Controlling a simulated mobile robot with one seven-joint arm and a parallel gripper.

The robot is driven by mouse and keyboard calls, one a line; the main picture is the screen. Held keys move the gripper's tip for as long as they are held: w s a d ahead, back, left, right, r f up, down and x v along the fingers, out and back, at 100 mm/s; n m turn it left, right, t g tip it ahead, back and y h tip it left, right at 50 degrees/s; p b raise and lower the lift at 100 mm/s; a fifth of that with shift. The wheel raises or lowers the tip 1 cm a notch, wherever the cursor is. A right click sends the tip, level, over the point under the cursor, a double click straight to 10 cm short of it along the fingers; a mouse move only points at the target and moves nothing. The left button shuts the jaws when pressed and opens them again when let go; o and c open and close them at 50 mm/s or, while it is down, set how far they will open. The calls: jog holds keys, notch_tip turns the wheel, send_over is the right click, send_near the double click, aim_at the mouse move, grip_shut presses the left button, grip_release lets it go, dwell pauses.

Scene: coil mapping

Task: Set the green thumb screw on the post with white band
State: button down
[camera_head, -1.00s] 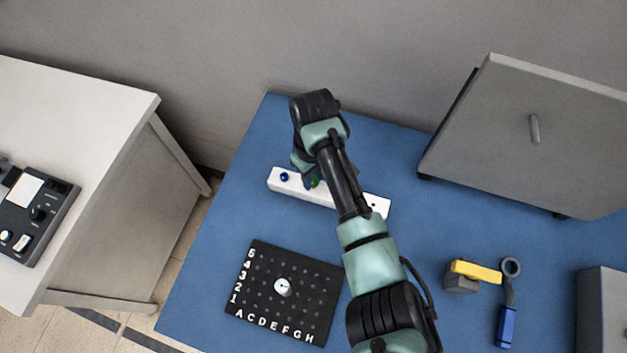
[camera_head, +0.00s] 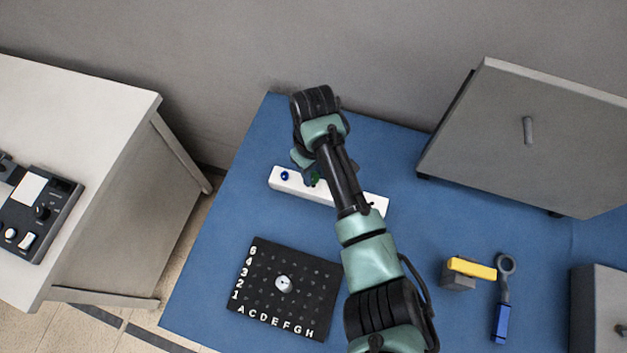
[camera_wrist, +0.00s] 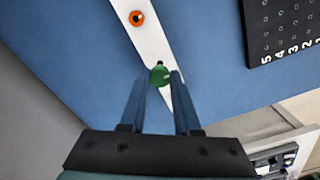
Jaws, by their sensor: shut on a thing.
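The green thumb screw (camera_wrist: 159,75) shows in the wrist view between the fingertips of my gripper (camera_wrist: 161,77), which is shut on it. It is over the white bar (camera_wrist: 155,38); I cannot tell whether it touches the bar. In the head view only a sliver of the green screw (camera_head: 315,180) shows beside my arm, above the white bar (camera_head: 330,194). A small pale round piece (camera_head: 283,284) stands on the black lettered board (camera_head: 318,270).
A blue knob (camera_head: 284,175) is at the bar's left end, and an orange ring-like piece (camera_wrist: 137,18) shows on it. A yellow-topped grey block (camera_head: 458,281), a blue-handled tool (camera_head: 502,320) and a grey panel (camera_head: 540,130) are at the right. The blue mat (camera_head: 215,240) is clear at left.

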jog(key=shift+r+p, duration=1.7)
